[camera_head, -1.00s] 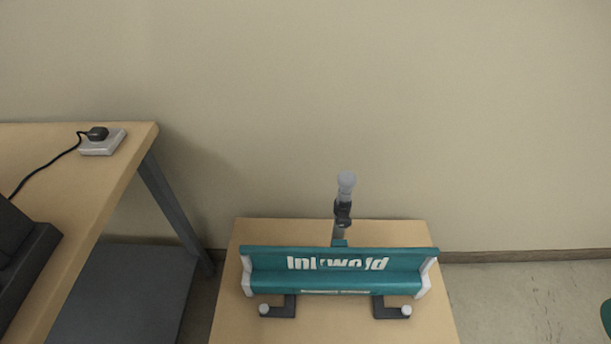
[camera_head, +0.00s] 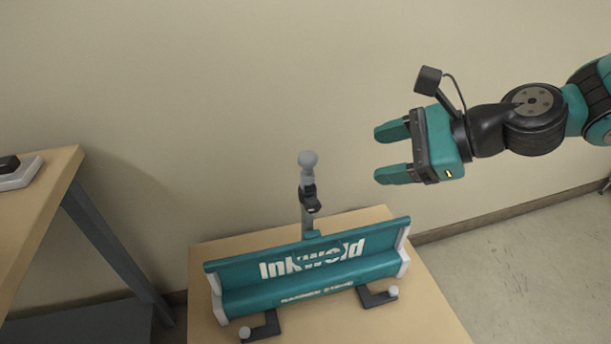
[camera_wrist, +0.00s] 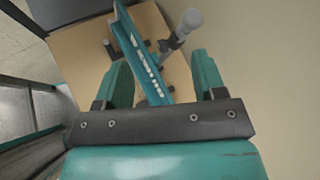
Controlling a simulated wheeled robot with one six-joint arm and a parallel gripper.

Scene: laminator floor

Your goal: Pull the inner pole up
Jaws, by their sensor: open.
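The inner pole (camera_head: 307,163) is a grey rod with a round knob on top. It stands upright out of a dark clamp collar (camera_head: 310,198) on a thicker grey outer pole (camera_head: 307,220), behind the teal banner stand base (camera_head: 312,270) on the small table. My gripper (camera_head: 379,154) is open and empty, to the right of the pole and apart from it, at about knob height, its fingers pointing left. In the wrist view the pole's knob (camera_wrist: 192,18) shows at the top, ahead of the right finger, and the teal base lies between the fingers.
The small wooden table (camera_head: 425,310) carries the base, whose dark feet (camera_head: 377,296) stick out at the front. A taller wooden table (camera_head: 40,195) with a white power box (camera_head: 20,176) stands at left. The wall is close behind the pole; floor is free at right.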

